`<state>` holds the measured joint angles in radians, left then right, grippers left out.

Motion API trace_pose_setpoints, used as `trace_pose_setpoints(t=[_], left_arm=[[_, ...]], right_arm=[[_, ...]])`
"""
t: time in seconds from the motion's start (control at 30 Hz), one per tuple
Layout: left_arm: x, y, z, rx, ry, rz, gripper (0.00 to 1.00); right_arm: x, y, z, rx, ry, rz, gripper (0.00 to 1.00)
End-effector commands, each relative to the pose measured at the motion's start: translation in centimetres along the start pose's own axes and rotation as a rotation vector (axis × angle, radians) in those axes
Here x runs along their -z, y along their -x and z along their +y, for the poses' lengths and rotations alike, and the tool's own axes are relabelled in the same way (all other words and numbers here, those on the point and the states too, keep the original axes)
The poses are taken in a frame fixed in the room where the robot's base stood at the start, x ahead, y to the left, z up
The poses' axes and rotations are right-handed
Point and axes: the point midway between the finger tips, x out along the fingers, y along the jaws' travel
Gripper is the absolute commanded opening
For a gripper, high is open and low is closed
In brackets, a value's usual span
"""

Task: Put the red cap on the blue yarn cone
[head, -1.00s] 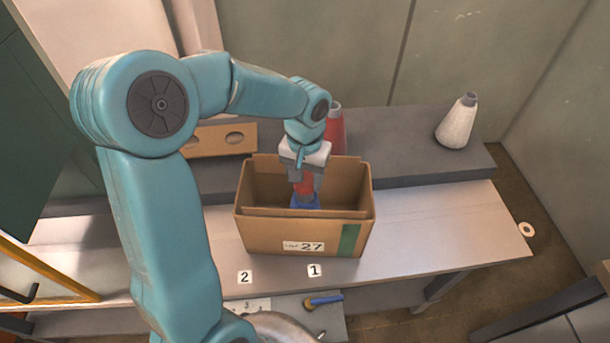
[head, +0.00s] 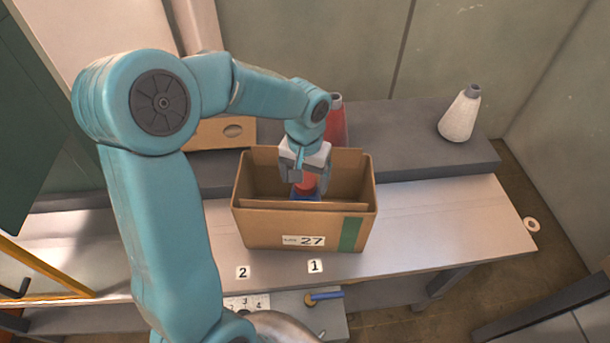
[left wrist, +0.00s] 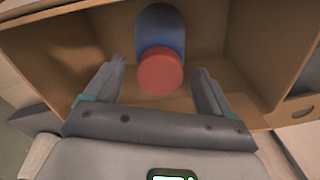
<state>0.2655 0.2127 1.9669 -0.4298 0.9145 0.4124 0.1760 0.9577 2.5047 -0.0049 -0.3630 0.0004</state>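The red cap (head: 307,182) sits on top of the blue yarn cone (head: 304,195), inside an open cardboard box (head: 290,228). The left wrist view also shows the round red cap (left wrist: 160,74) against the end of the blue cone (left wrist: 160,28). My left gripper (head: 306,184) points down into the box. Its fingers are open, one on each side of the cap, with visible gaps to it in the left wrist view (left wrist: 159,68). The lower part of the cone is hidden by the box's front wall and divider. My right gripper is not in view.
The box walls stand close around my left gripper. Behind it, a red cone (head: 337,125) and a white cone (head: 460,116) stand on a grey raised shelf (head: 390,140). The bench top (head: 450,215) is clear right of the box. A blue-handled tool (head: 324,296) lies below.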

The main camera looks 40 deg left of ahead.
Motion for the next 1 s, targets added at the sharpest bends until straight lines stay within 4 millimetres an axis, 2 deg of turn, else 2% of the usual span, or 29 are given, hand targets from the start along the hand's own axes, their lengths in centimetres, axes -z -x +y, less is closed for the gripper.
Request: trace_pose_setpoints(t=[0.23,0.37,0.8,1.0], left_arm=[[0.0,0.2,0.0,0.0,0.0,0.001,0.83],[0.1,1.7,0.0,-0.001,0.0,0.004,0.83],[0.1,12.8,0.1,-0.002,0.0,0.006,0.83],[0.0,15.7,0.0,-0.001,0.0,0.003,0.83]], right_arm=[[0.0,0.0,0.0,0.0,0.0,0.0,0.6],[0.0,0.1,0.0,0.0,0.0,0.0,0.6],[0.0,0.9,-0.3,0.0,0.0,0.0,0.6],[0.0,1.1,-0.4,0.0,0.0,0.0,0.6]])
